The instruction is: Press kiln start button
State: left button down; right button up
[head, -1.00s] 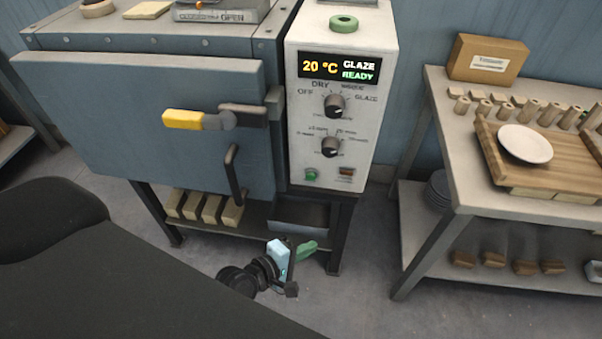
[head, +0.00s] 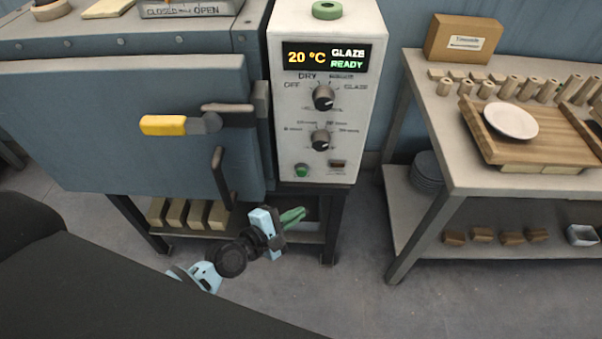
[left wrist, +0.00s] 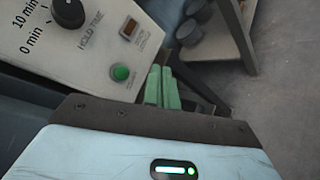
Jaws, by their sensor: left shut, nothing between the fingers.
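The green start button (head: 302,170) is at the lower left of the kiln's white control panel (head: 280,110). It also shows in the left wrist view as a round green button (left wrist: 121,72) on the panel. My left gripper (head: 300,214) is below the panel in the head view, its green fingers shut and empty, apart from the button. In the left wrist view the shut fingers (left wrist: 163,84) are just right of the button. The display (head: 325,57) reads 20 °C, GLAZE, READY. My right gripper is not in view.
The kiln door (head: 120,90) is shut, with a yellow-gripped latch handle (head: 165,124) sticking out. Two dark knobs (head: 323,98) sit above the button. A small amber-brown switch (head: 337,163) is to its right. A workbench (head: 425,110) with a plate stands at the right.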

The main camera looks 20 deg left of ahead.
aim_at(302, 171)
pick_arm(q)
jog(key=shift+w, duration=0.1)
jog(key=w+a+b, duration=0.2)
jog(key=w, duration=0.6)
jog(key=shift+w+a+b, duration=0.15)
jog(key=shift+a+b, duration=0.1)
jog(key=shift+b, duration=0.1)
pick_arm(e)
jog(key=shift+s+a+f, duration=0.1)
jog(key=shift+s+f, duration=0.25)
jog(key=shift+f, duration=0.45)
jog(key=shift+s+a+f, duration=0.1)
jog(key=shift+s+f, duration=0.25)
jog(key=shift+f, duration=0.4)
pick_arm(q)
jog(key=shift+w, duration=0.15)
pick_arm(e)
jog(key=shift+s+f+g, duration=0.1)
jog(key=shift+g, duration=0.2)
pick_arm(q)
jog(key=shift+w+a, duration=0.1)
jog(key=shift+w, duration=0.15)
